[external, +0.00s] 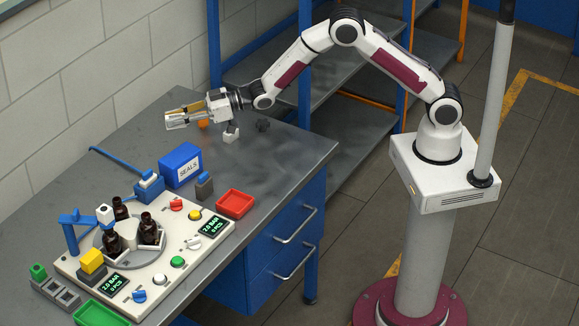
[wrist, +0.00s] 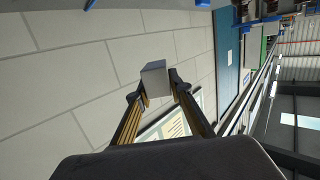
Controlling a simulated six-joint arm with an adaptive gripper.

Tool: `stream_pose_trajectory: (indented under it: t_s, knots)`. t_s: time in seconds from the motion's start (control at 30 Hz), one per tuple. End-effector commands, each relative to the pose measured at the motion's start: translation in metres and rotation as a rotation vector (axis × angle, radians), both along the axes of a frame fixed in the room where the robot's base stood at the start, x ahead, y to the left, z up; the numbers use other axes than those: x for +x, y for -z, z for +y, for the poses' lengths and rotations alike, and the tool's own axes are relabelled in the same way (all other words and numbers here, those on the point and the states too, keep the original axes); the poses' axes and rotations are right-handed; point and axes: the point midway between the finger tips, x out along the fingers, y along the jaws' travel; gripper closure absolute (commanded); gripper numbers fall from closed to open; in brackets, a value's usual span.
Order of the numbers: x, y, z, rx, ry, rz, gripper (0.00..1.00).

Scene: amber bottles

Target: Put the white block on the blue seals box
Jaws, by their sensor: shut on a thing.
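My gripper (external: 176,117) is raised over the far part of the table, pointing left toward the wall. In the wrist view, my gripper (wrist: 158,85) is shut on a pale block (wrist: 153,77), the white block, held between its two fingertips. In the external view the block is hard to make out among the fingers. The blue seals box (external: 181,165), with a white SEALS label, stands on the table nearer the camera than my gripper. The block is apart from the box.
A blue tool (external: 148,182) stands left of the box and a grey-and-blue piece (external: 204,186) right of it. A red tray (external: 235,204) and a panel with amber bottles (external: 149,229) are nearer. The table's right side (external: 280,160) is clear.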

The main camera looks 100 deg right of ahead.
Motion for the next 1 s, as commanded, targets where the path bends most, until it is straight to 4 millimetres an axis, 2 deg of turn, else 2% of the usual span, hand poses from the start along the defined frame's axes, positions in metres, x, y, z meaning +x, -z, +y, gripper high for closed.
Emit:
stream_pose_trajectory:
  t_s: [0.57, 1.0]
  knots:
    - [-0.001, 0.009, -0.003, 0.000, 0.012, 0.000, 1.00]
    - [-0.001, 0.059, -0.003, 0.000, 0.012, 0.001, 1.00]
